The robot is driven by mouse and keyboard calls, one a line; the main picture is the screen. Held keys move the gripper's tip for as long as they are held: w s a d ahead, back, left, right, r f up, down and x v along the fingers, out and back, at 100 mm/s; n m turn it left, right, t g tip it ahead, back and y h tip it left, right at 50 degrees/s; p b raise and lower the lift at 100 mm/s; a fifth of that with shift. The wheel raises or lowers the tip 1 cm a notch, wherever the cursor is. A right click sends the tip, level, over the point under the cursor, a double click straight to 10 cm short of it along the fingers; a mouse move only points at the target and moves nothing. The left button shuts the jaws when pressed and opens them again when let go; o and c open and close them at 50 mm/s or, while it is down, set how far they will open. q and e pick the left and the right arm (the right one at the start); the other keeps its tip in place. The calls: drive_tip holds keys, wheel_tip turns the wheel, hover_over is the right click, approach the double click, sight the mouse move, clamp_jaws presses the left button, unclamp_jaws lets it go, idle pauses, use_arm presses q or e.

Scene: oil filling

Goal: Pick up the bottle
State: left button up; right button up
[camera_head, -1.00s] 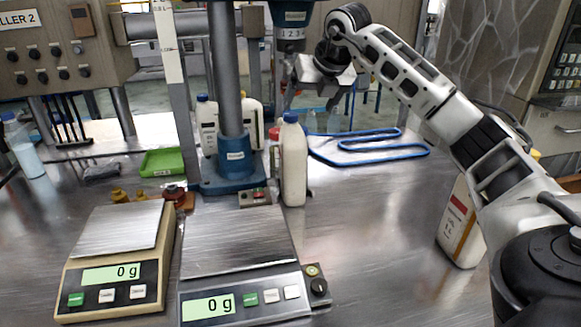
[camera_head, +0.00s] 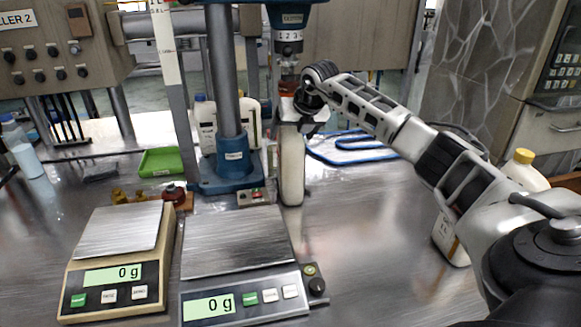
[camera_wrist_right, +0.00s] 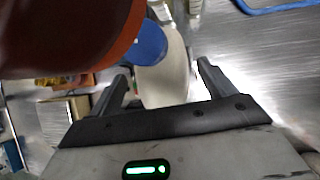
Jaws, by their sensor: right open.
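A tall white bottle (camera_head: 292,170) stands upright on the metal table behind the right-hand scale. My right gripper (camera_head: 296,118) is at its upper part in the head view and covers its top. In the right wrist view, the white bottle (camera_wrist_right: 165,82) with its blue cap (camera_wrist_right: 148,46) shows between the two spread fingers of my right gripper (camera_wrist_right: 162,72). The gripper is open, with a bright gap beside the right finger. Whether a finger touches the bottle cannot be told. My left gripper is not in view.
Two scales, the left (camera_head: 118,230) and the right (camera_head: 236,245), both read 0 g. A blue-based column (camera_head: 233,172) stands left of the bottle. Another white bottle (camera_head: 524,172) stands at the right. A large red-orange object (camera_wrist_right: 70,35) fills the wrist view's upper left.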

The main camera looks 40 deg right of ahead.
clamp_jaws()
drive_tip(key=shift+r, duration=0.2)
